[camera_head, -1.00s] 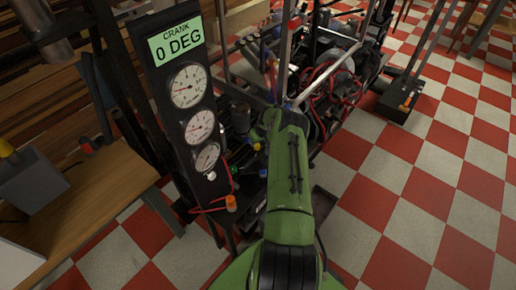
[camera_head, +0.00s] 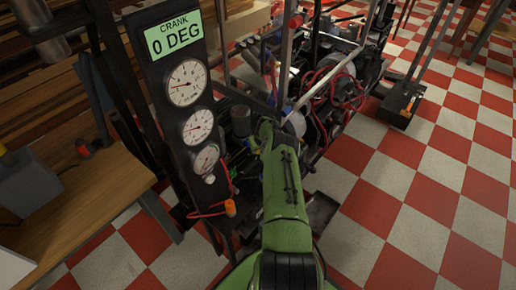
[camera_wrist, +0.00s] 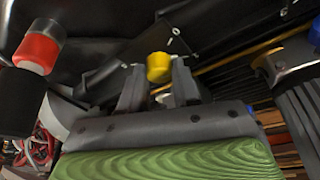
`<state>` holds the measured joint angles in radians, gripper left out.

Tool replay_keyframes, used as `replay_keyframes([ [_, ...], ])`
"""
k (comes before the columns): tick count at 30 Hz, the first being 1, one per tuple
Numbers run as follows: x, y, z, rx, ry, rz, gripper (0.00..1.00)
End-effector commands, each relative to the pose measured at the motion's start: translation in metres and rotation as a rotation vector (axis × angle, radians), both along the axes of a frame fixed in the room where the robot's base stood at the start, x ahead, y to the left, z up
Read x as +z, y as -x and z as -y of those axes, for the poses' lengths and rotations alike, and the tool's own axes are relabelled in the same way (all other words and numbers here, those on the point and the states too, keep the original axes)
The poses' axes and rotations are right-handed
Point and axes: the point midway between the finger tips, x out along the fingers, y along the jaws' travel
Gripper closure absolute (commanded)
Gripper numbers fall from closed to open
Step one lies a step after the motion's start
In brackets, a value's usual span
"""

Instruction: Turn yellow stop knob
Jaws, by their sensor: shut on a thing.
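The yellow stop knob (camera_wrist: 159,67) is a small bright yellow cap near the top middle of the wrist view. My gripper (camera_wrist: 158,76) has one dark finger on each side of it and is shut on it. The knob sits at the fingertips, in front of a dark metal part. In the head view my green arm reaches into the machine beside the gauge panel. The knob and my fingertips cannot be made out there.
A gauge panel (camera_head: 184,110) reading "CRANK 0 DEG" stands left of my arm. An orange knob with a red wire (camera_head: 230,208) is below it. A red and white cylinder (camera_wrist: 37,52) is left of my gripper. A wooden bench (camera_head: 95,205) stands at left; checkered floor is open at right.

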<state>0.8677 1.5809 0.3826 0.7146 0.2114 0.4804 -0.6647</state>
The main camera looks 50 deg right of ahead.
Motion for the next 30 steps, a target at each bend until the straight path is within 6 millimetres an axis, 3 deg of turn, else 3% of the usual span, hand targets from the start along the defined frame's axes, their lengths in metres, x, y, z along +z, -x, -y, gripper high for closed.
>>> replay_keyframes([
  [14, 0.0002, -0.0008, -0.0013, -0.138, 0.002, -0.001, 0.99],
  [30, 0.0001, -0.0037, -0.0038, -0.621, 0.003, 0.0, 0.99],
])
